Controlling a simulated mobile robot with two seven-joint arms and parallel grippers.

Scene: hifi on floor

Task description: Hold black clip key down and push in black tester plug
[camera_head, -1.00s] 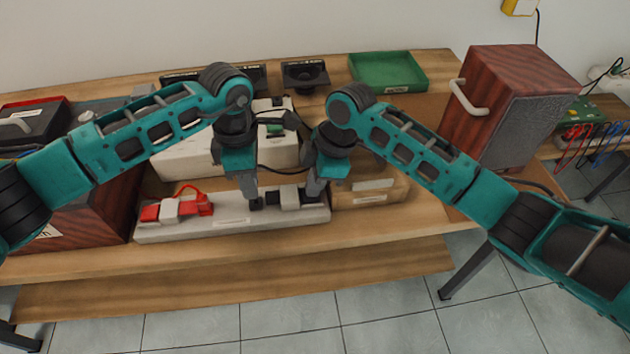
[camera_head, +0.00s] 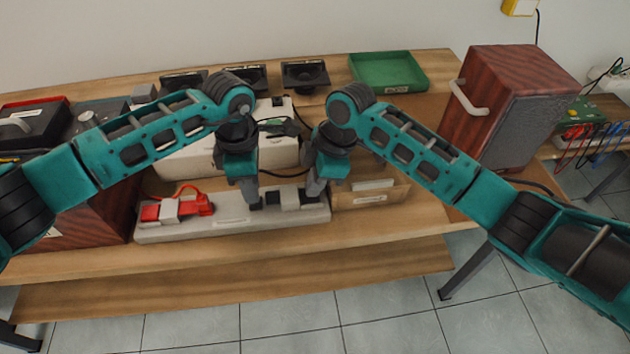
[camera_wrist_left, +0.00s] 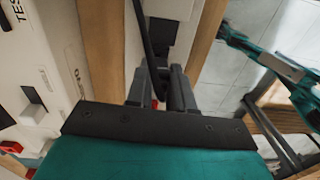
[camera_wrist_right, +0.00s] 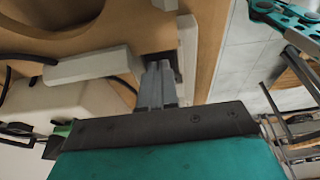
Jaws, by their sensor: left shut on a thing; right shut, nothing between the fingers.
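The black clip terminal (camera_head: 274,199), with a grey key (camera_head: 290,200), sits at the right end of the grey-white connector strip (camera_head: 231,223). My left gripper (camera_head: 255,203) is shut at the clip's left end, on what seems to be the black tester plug; the fingers mostly hide it. Its black cable (camera_wrist_left: 144,30) shows in the left wrist view. I cannot tell how far the plug is in. My right gripper (camera_head: 314,195) is shut and empty, with its tips at the clip's right end. In the right wrist view its tips (camera_wrist_right: 157,70) are beside the black clip; contact is unclear.
A red clip (camera_head: 178,209) with a red lead sits left on the same strip. The white tester box (camera_head: 190,160) stands behind. A wooden speaker (camera_head: 500,110) and green tray (camera_head: 388,72) stand further back.

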